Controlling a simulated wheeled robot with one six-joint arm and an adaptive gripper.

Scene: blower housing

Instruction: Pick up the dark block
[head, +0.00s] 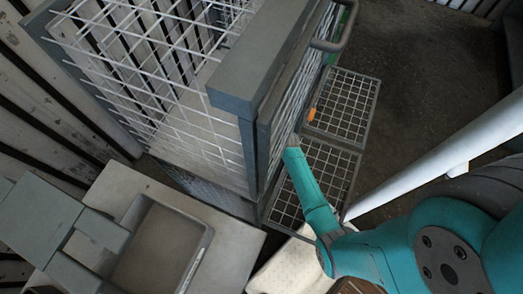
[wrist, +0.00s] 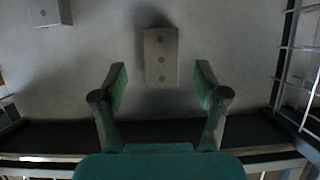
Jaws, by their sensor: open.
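My gripper's green fingers are spread wide, and I see no contact with the block. The block looks mid-grey, and I cannot tell for sure that it is the dark block. Part of another grey block (wrist: 44,11) shows at the upper left. In the head view, my teal arm reaches to the wire cage, and its end is hidden there.
The wire cage (head: 228,84) has grey posts and a mesh side close to my arm. Mesh platforms (head: 345,97) lie beside it, with a small orange item (head: 311,114). A bench with a recessed basin (head: 207,236) stands at lower left. Wire mesh (wrist: 300,60) borders the wrist view's right side.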

